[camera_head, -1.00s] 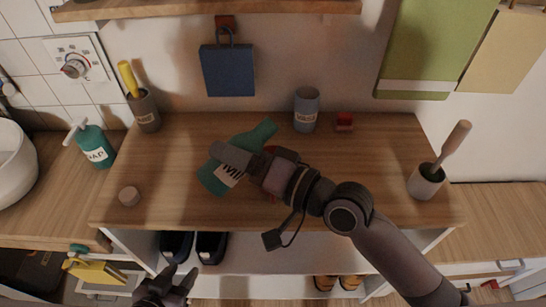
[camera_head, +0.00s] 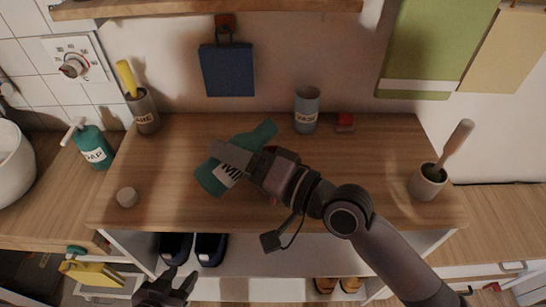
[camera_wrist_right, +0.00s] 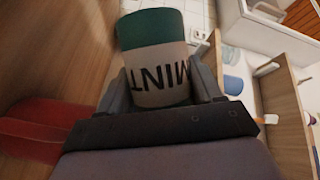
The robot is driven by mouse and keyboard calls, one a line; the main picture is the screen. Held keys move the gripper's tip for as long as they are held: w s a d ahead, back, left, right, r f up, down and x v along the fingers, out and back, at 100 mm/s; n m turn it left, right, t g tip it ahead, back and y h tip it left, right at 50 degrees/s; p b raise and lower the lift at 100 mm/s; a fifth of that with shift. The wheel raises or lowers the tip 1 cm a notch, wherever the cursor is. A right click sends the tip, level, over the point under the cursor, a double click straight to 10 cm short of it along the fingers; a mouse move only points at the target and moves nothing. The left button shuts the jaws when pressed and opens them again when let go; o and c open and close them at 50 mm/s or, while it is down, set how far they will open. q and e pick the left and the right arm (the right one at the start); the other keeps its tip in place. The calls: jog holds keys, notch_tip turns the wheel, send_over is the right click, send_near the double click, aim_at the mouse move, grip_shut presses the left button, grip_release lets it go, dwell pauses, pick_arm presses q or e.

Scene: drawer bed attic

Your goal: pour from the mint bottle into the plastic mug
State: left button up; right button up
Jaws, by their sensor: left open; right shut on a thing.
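The mint bottle (camera_head: 212,179) is green with a white label. It is tilted well over above the wooden top, its narrower end toward the upper right. My right gripper (camera_head: 232,160) is shut on it around the label; the bottle also shows between the fingers in the right wrist view (camera_wrist_right: 150,28). A red thing (camera_wrist_right: 35,130) shows at the left of the right wrist view; in the head view my right gripper mostly hides it. I cannot tell whether it is the plastic mug. My left gripper (camera_head: 167,284) is open and empty at the bottom, before the shelf front.
A holder with a yellow-handled tool (camera_head: 146,113) is back left, a round knob-like piece (camera_head: 127,197) front left, a brush pot (camera_head: 427,183) right. The front left middle is clear.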

jog(key=shift+m+b, duration=0.4)
jog(key=shift+b, duration=0.1)
dwell(0.8)
jog(key=shift+s+a+r+m+t+y+p, duration=0.1)
jog(key=shift+a+r+m+t+y+p, duration=0.1)
jog(key=shift+r+m, duration=0.15)
jog(key=shift+s+a+r+m+t+y+p, duration=0.1)
jog(key=shift+r+m+t, duration=0.15)
jog(key=shift+m, duration=0.2)
dwell(1.8)
jog(key=shift+m, duration=0.4)
dwell(1.4)
